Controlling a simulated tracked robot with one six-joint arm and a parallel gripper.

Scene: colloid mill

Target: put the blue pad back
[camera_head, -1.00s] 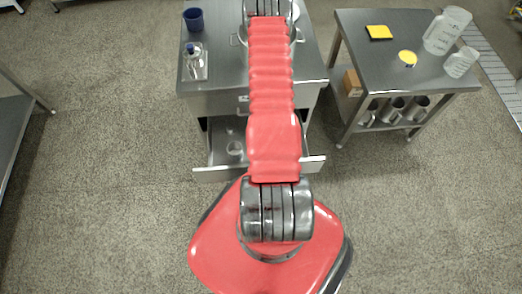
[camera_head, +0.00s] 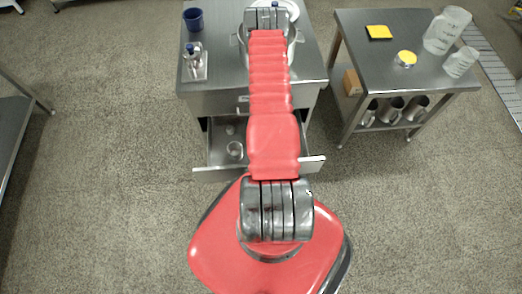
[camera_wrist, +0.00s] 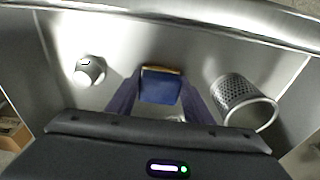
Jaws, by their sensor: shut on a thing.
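My gripper (camera_wrist: 158,98) is shut on the blue pad (camera_wrist: 160,88), which sits between its two dark fingers in the wrist view. The pad has a tan strip along its top edge. Gripper and pad are above the inside of the open drawer (camera_wrist: 125,38); whether the pad touches its floor I cannot tell. In the head view the drawer (camera_head: 225,176) is pulled out under the steel table, and my arm hides the gripper and pad.
The table (camera_head: 215,88) holds a blue cup (camera_head: 193,19) and a bottle tray (camera_head: 195,68). A side table (camera_head: 375,60) stands right.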

